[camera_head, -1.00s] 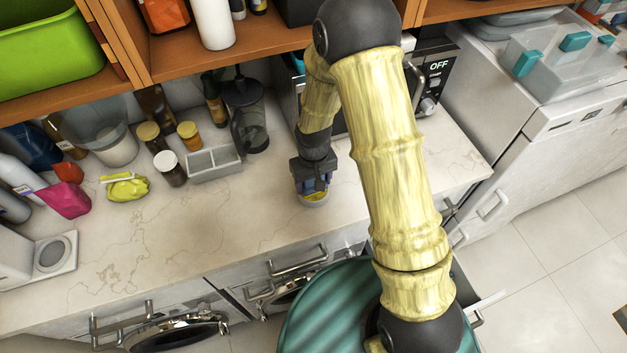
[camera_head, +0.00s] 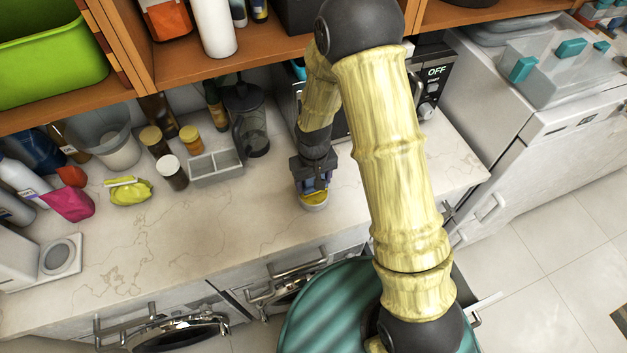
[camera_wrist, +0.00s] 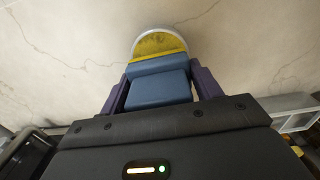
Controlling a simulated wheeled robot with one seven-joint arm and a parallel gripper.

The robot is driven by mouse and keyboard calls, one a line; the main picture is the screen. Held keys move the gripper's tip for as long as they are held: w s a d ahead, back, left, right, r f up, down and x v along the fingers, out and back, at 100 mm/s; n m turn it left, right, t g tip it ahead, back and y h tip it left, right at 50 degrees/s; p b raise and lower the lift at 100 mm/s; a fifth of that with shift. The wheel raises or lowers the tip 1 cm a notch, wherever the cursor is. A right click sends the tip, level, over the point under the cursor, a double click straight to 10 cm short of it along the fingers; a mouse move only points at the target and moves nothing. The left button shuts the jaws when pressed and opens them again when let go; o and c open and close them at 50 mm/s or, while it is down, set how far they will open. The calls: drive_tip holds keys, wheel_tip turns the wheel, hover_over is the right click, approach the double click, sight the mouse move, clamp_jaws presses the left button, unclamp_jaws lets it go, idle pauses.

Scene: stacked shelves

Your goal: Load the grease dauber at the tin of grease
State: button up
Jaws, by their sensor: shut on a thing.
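My gripper (camera_head: 314,187) is low over the counter, left of my upper arm in the head view. In the wrist view my gripper (camera_wrist: 160,88) has its purple fingers shut on a blue block, the grease dauber (camera_wrist: 158,88). The tin of grease (camera_wrist: 158,27) is a round pale tin with yellow grease inside, on the counter right at the dauber's end. The tin also shows below the fingers in the head view (camera_head: 314,207). The dauber's tip is hidden, so I cannot tell how deep it sits in the grease.
A grey divided box (camera_head: 217,172), several jars and a dark pitcher (camera_head: 248,120) stand left of my gripper. A yellow-green item (camera_head: 131,191) lies further left. A microwave (camera_head: 432,80) is behind my arm. The counter (camera_head: 190,230) front is clear.

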drive_tip(key=shift+r+p, duration=1.4)
drive_tip(key=shift+r, duration=0.75)
